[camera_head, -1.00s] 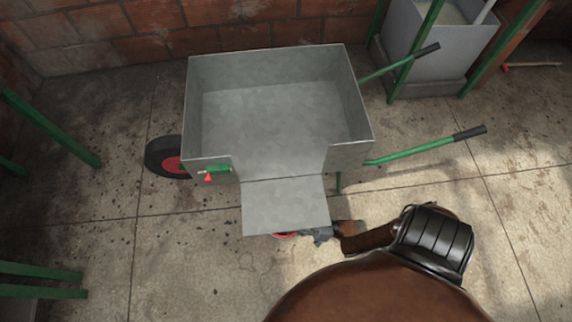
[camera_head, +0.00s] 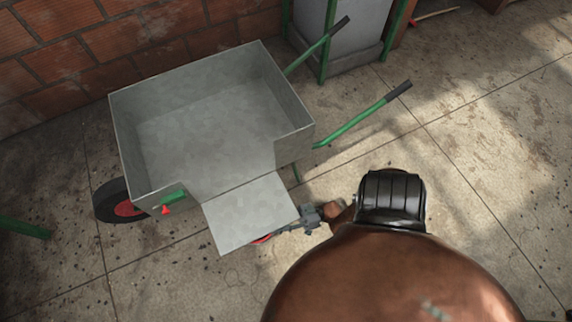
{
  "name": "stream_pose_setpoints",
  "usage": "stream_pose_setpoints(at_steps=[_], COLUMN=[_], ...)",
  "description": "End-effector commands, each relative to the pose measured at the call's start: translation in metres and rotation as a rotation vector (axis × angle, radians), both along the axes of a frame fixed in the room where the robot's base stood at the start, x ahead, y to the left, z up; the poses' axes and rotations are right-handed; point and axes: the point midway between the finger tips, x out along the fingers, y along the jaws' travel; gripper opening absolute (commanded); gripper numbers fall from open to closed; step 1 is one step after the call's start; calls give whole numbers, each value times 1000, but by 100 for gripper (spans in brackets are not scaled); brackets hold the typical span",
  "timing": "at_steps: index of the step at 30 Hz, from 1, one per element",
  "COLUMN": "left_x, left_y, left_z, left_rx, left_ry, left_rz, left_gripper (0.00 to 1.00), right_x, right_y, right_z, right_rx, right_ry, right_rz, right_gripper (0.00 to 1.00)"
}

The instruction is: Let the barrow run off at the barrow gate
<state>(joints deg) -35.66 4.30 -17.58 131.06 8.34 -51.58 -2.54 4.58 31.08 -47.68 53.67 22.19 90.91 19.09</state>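The grey metal barrow (camera_head: 205,115) stands at the left and centre of the head view, and its tray looks empty. Its barrow gate (camera_head: 250,212) is folded down and slopes outward from the near side. A green latch with a red tip (camera_head: 172,199) sits on the wall left of the gate opening. My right gripper (camera_head: 290,226) is at the gate's lower right edge, its fingers reaching partly under the plate. Something red (camera_head: 262,239) shows at that edge, mostly hidden. I cannot tell whether the fingers are closed. My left gripper is out of view.
The barrow's black wheel (camera_head: 109,200) is at the left, and its green handles (camera_head: 350,122) point up and right. A grey bin in a green frame (camera_head: 345,45) stands behind. A brick wall closes the back left. Concrete floor is clear at the right.

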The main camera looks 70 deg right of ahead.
Motion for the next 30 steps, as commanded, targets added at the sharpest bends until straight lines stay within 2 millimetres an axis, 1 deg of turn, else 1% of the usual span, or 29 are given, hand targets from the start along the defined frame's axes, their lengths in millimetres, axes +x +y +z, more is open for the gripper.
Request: stream_pose_setpoints(at_steps=[1,4,9,13,24,26,30], left_x=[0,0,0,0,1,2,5], left_y=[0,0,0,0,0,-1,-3], left_z=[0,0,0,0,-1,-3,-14], left_rx=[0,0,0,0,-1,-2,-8], left_ry=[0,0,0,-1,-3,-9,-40], left_rz=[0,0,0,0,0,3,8], left_gripper=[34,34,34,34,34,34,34], right_x=[-10,-23,-34,-38,-39,-41,-47], right_y=[-5,-13,-21,-24,-25,-26,-32], right_z=[-5,-11,-16,-17,-18,-20,-24], right_rx=[-3,-1,0,2,2,1,1], right_ry=[4,5,3,1,2,4,5], right_rz=[2,4,3,3,4,3,3], right_gripper=[26,26,26,26,26,26,26])
